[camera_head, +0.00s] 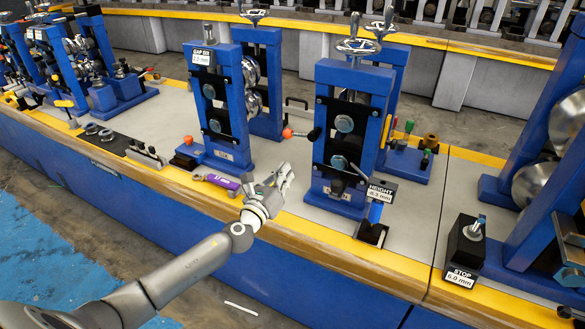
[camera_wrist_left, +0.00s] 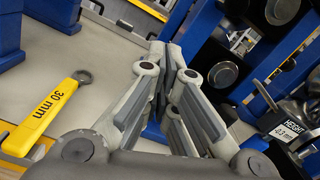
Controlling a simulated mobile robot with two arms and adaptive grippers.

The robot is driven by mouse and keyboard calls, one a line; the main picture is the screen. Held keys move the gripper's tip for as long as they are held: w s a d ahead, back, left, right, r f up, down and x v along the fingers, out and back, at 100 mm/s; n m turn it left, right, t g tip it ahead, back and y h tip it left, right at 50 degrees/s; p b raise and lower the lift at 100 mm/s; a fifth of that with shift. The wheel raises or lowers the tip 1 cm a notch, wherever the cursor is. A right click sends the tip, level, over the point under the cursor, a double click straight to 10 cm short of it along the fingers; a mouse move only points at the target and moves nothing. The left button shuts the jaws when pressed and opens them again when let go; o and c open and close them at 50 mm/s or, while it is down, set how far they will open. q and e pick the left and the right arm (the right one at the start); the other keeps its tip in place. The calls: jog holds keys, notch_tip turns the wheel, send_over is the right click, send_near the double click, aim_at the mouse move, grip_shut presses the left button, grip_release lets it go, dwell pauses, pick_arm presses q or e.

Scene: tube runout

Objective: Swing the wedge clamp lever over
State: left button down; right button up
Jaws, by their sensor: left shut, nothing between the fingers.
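A lever with an orange ball end (camera_head: 287,133) sticks out to the left from the middle blue roll stand (camera_head: 377,75). A short dark lever (camera_head: 358,171) shows low at the front of this stand, beside the HEIGHT tag (camera_head: 382,191); I cannot tell for sure which is the wedge clamp lever. The tag also shows at the right of the left wrist view (camera_wrist_left: 285,128). My left gripper (camera_head: 286,172) is above the bench's front edge, left of the stand's foot and apart from both levers. Its fingers (camera_wrist_left: 163,50) are together and empty. My right gripper is out of view.
A purple-labelled wrench (camera_head: 222,182) lies left of my gripper. A yellow 30 mm spanner (camera_wrist_left: 45,115) shows in the left wrist view. A black STOP block (camera_head: 465,248) stands at right. Grey bench between is clear.

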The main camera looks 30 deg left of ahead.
pick_arm(q)
jog(key=s, duration=0.5)
jog(key=shift+s+a+f, duration=0.2)
jog(key=shift+s+f, duration=0.05)
jog(key=shift+s, duration=0.05)
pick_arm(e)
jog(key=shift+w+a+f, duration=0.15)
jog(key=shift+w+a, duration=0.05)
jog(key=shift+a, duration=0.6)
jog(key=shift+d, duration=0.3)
